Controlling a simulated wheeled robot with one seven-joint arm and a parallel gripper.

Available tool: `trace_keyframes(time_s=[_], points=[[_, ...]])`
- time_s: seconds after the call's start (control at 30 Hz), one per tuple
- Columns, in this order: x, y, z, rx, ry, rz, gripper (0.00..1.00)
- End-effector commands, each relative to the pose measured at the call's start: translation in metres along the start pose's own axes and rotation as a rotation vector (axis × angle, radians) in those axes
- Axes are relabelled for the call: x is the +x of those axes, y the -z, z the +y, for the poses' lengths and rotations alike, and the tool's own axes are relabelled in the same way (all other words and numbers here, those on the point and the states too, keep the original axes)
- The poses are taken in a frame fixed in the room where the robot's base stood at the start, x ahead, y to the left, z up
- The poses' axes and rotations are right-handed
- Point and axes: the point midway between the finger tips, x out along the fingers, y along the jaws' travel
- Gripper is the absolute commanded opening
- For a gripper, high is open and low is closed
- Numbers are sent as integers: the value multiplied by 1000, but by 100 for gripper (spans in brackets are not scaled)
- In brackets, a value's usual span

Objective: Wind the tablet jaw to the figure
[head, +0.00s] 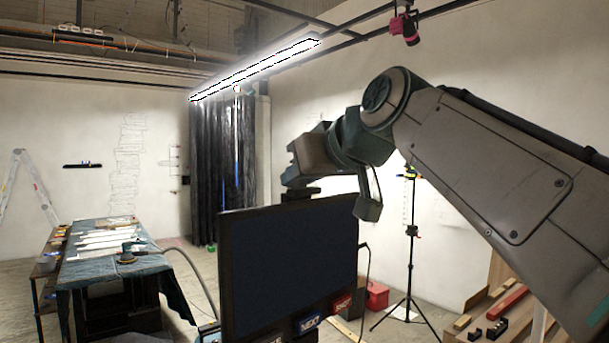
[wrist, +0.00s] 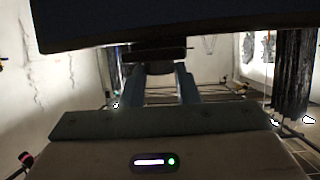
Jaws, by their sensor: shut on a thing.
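A large dark tablet (head: 290,265) stands upright in the middle foreground of the head view, its screen blank. Its dark edge (wrist: 180,22) spans the top of the wrist view. A small black block at the top of the tablet, seemingly the tablet jaw (head: 300,193), lies below my gripper (head: 302,183). In the wrist view my gripper (wrist: 160,78) has its two blue-grey fingers shut on this dark jaw (wrist: 155,52). The fingertips are partly hidden by it. I cannot make out the figure or any scale on the jaw.
Blue and red labelled buttons (head: 308,323) sit below the screen. A covered worktable (head: 95,262) stands left. Floor shows between the worktable and the curtain (head: 212,170).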

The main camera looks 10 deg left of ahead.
Motion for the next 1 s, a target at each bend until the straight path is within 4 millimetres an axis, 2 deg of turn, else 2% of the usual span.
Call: trace_keyframes(time_s=[0.37,0.4,0.47,0.8,0.87,1.0], points=[[0,0,0,4,-13,1,6],[0,0,0,4,-13,1,34],[0,0,0,4,-13,2,50],[-3,0,0,4,-13,3,50],[-8,0,0,4,-13,3,50],[-30,-1,-1,3,-15,6,50]])
